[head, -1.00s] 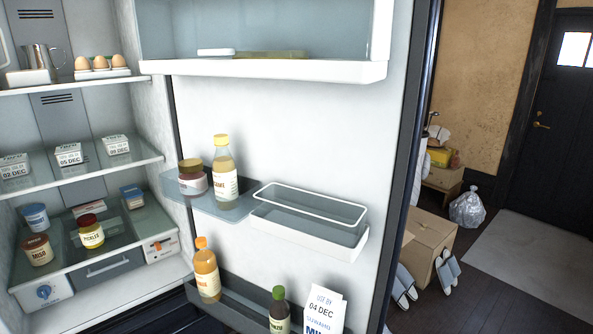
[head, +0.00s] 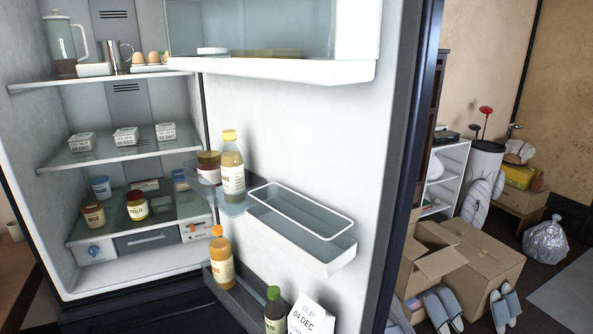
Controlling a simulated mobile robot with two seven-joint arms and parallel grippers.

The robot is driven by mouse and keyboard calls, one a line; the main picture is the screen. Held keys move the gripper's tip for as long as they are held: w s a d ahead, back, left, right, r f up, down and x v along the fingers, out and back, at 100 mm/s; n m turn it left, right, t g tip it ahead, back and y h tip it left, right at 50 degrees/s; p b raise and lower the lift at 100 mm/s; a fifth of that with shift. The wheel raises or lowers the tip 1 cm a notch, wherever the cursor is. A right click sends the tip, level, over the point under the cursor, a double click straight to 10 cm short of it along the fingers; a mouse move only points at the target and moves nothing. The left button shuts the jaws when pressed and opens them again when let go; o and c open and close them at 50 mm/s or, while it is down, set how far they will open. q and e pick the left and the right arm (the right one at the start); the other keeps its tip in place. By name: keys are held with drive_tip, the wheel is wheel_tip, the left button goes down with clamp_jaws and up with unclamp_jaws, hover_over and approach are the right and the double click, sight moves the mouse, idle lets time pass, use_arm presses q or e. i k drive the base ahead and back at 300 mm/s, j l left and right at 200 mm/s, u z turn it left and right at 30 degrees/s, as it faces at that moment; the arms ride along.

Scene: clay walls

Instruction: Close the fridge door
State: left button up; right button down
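The fridge door (head: 300,163) stands wide open, its inner side facing me and filling the middle of the head view. Its dark outer edge (head: 405,170) runs down the right side. Its shelves hold a jar, bottles and a milk carton (head: 308,318). The fridge interior (head: 75,190) is open at the left, with glass shelves holding packs, jars, eggs and a glass press. The door's hinge side meets the cabinet near the middle left. Neither of my grippers is in view.
Right of the door stand an open cardboard box (head: 430,255), a closed box (head: 487,255), slippers (head: 443,310), a golf bag (head: 483,175), a white shelf (head: 445,180) and a tied plastic bag (head: 545,241). Some dark floor shows at the lower right.

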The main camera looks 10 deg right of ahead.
sight(343, 131)
drive_tip(key=l+u, duration=0.45)
drive_tip(key=l, duration=0.45)
drive_tip(key=l+u, duration=0.45)
drive_tip(key=l, duration=0.45)
drive_tip(key=i+l+u, duration=0.2)
drive_tip(key=l, duration=0.2)
drive_tip(key=l+u, duration=0.15)
drive_tip(key=l, duration=0.25)
drive_tip(key=i+l+u, duration=0.2)
drive_tip(key=l, duration=0.2)
drive_tip(key=k+l, duration=0.4)
drive_tip(key=k+l+z, duration=0.15)
drive_tip(key=k+l, duration=0.7)
drive_tip(key=l, duration=0.2)
drive_tip(key=z, duration=0.05)
